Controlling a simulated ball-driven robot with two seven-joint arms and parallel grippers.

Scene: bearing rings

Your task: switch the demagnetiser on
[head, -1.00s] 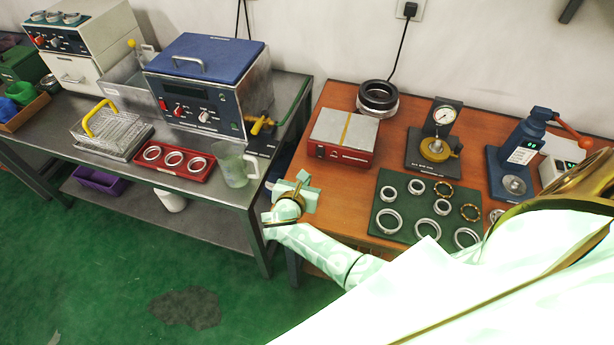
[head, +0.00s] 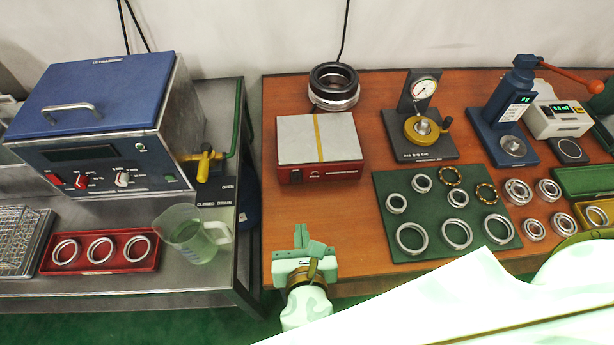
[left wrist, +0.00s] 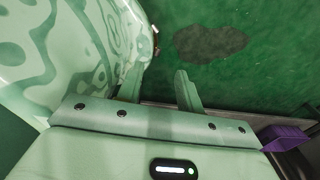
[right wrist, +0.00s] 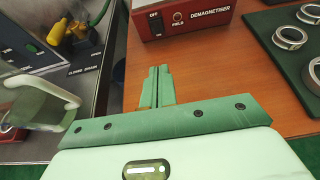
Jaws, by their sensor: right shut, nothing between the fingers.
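The demagnetiser is a red box with a grey top plate (head: 305,140) and a yellow stripe, on the wooden bench in the head view. Its red front (right wrist: 215,22) shows in the right wrist view, with a small black switch (right wrist: 157,25) between OFF and ON marks and a FIELD lamp beside it. I cannot tell the switch position. My right gripper (head: 310,242) is shut and empty, in front of the box near the bench's front edge. Its fingertips (right wrist: 159,70) point at the front below the switch, apart from it. My left gripper (left wrist: 158,82) is open and empty over the green floor.
A glass jug (head: 185,232) stands on the metal bench left of my right gripper, near a red tray (head: 60,270) of rings. A green mat (head: 428,205) with several rings lies right of the demagnetiser. A black ring stack (head: 334,88) stands behind it. Bare wood lies before the box.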

